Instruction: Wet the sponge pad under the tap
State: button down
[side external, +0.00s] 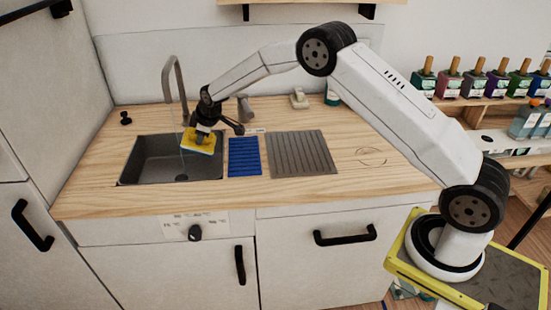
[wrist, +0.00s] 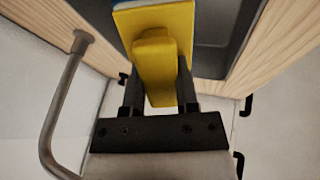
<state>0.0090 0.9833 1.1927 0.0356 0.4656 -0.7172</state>
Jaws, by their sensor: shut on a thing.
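The sponge pad (side external: 203,149) is yellow on top with a paler, bluish underside. It is held over the right part of the dark sink basin (side external: 150,163), slightly tilted. My gripper (side external: 203,133) is shut on its raised yellow grip. In the wrist view the pad (wrist: 178,22) sits between the two black fingers of my gripper (wrist: 158,85). The grey tap (side external: 167,82) arches over the back of the sink. A thin pale stream seems to fall just left of the pad. Whether it touches the pad, I cannot tell. The tap also shows in the wrist view (wrist: 62,95).
A blue ribbed mat (side external: 244,157) and a grey ribbed drainboard (side external: 300,153) lie right of the sink. A black knob (side external: 126,118) stands on the wooden counter (side external: 90,165) at left. Small items stand at the back. The counter's right part is clear.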

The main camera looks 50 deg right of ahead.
aim_at(205, 146)
jog(key=shift+s, duration=1.45)
jog(key=shift+s+r, duration=0.1)
dwell(0.5)
jog(key=s+r, duration=0.3)
jog(key=s, duration=0.1)
jog(key=shift+s+r, duration=0.4)
dwell(0.3)
jog(key=shift+s, duration=0.1)
dwell(0.5)
jog(key=s+r+m+g+h, duration=0.1)
jog(key=s+r+m+h, duration=0.2)
jog(key=s+m, duration=0.5)
jog(key=shift+s+a+m+h, duration=0.15)
jog(key=shift+s+m+h, duration=0.25)
jog(key=shift+s, duration=3.05)
